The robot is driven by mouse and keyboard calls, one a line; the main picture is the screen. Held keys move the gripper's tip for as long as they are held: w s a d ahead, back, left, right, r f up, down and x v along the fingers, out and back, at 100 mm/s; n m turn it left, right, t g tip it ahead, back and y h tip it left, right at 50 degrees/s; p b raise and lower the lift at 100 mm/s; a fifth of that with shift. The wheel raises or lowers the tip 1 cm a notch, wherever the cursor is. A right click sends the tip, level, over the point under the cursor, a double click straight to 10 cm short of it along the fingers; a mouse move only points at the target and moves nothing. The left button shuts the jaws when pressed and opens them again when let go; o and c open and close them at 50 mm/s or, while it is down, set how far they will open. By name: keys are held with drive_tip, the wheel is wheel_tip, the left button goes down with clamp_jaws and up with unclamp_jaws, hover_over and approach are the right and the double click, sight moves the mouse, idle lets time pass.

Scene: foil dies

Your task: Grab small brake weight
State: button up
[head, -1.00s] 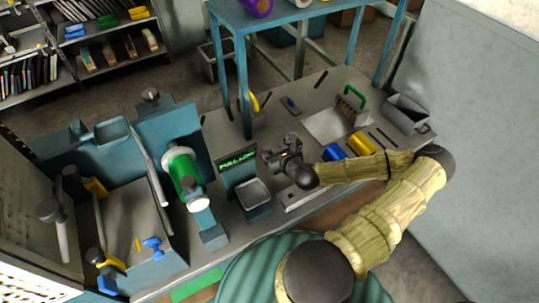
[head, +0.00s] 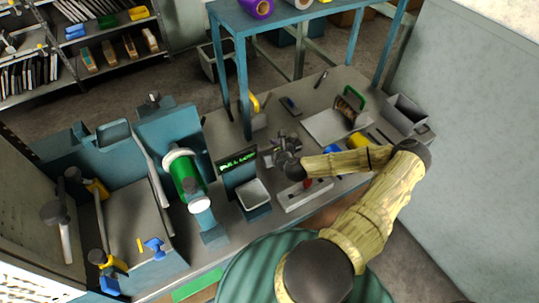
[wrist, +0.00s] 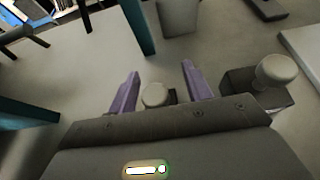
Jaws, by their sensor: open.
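My gripper (head: 281,148) is over the bench, just right of the machine with the green display, in the head view. In the wrist view my gripper (wrist: 160,90) has its two purple fingers apart. A small weight with a pale round knob (wrist: 156,95) shows between the fingers; its lower body is mostly hidden by the gripper. I cannot tell whether the fingers are level with it. A larger dark block weight with a pale knob (wrist: 272,75) stands just outside the right finger. In the head view the weights cannot be told apart from the gripper.
A blue table leg (wrist: 138,25) rises close ahead of the left finger. A machine with a green display (head: 243,180) stands left of the gripper. A grey slotted block (head: 302,196) lies in front. A yellow roll (head: 357,140) and a green-handled tool (head: 350,103) are to the right.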

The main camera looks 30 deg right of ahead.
drive_tip(key=shift+a, duration=0.45)
drive_tip(key=shift+c, duration=0.4)
drive_tip(key=shift+d, duration=0.15)
clamp_jaws()
drive_tip(key=shift+r, duration=0.15)
